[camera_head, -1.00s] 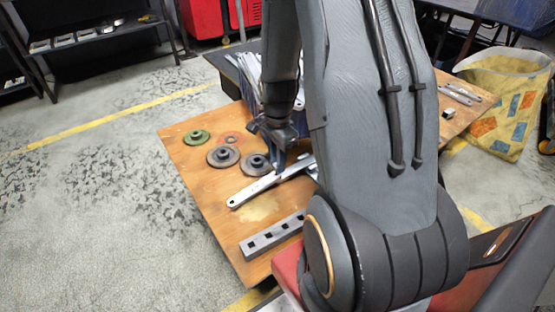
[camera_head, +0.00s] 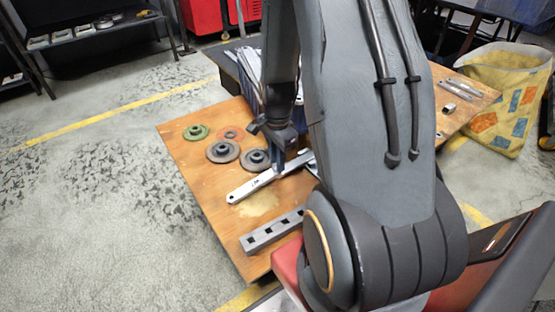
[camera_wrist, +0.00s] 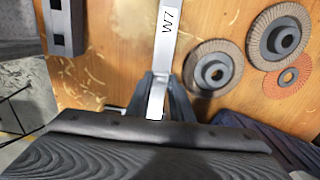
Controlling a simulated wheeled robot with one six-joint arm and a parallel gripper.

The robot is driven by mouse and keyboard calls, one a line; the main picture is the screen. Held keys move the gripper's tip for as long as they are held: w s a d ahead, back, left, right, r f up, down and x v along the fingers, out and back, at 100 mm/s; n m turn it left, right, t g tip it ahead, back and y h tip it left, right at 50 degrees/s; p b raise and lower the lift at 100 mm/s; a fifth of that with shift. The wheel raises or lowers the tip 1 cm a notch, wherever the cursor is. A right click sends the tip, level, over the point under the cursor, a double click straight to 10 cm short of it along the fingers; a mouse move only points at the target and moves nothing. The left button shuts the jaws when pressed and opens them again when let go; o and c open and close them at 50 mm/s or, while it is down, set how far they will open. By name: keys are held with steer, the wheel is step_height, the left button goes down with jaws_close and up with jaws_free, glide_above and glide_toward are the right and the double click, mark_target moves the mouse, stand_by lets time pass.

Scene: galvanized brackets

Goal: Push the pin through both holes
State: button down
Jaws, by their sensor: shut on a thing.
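My gripper (camera_head: 280,167) is low over the wooden table and shut on a flat galvanized bracket strip (camera_head: 250,188). In the wrist view the strip (camera_wrist: 166,45), marked "W7", runs down between the two fingers of my gripper (camera_wrist: 160,92). Its near-left end in the head view is rounded and has a small hole. Its other end runs behind my arm, so I cannot see a second hole there. I cannot make out a pin in either view.
A dark bar with square holes (camera_head: 262,240) lies near the front edge. Metal pieces (camera_head: 460,88) lie on the table's (camera_head: 190,185) right part.

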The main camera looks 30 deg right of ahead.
stand_by(0.3)
steer(key=c, duration=1.5)
jaws_free()
step_height(320, 180, up, 8)
steer(key=shift+f+p, duration=0.1)
steer(key=shift+p, duration=0.7)
